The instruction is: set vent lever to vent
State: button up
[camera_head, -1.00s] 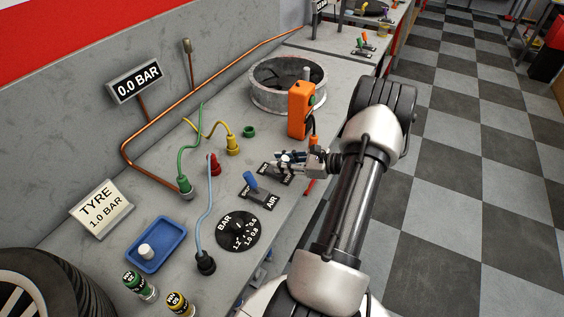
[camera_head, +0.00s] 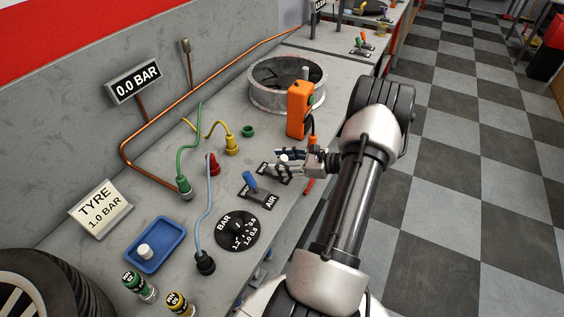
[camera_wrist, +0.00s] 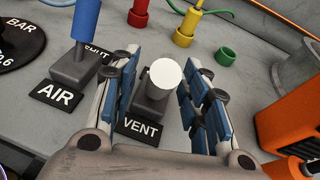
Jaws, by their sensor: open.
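The vent lever (camera_wrist: 166,74) has a white round knob on a dark grey base, beside a black VENT label (camera_wrist: 139,129). In the wrist view, its knob stands between the two blue-padded fingers of my gripper (camera_wrist: 166,88). The fingers are open, one on each side, with visible gaps to the knob. In the head view, my gripper (camera_head: 287,160) is over the vent lever's plate (camera_head: 272,174) and hides much of it. The white knob (camera_head: 284,158) shows between the fingers. Which marking the lever points to cannot be read.
The blue AIR lever (camera_head: 250,179) stands close to the left of my gripper. A black BAR dial (camera_head: 238,231) is nearer the front. An orange box (camera_head: 300,108) stands just behind my gripper. Red, yellow and green fittings sit farther back. A gauge (camera_head: 134,80) reads 0.0 BAR.

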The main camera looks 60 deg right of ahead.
jog(key=v, duration=1.2)
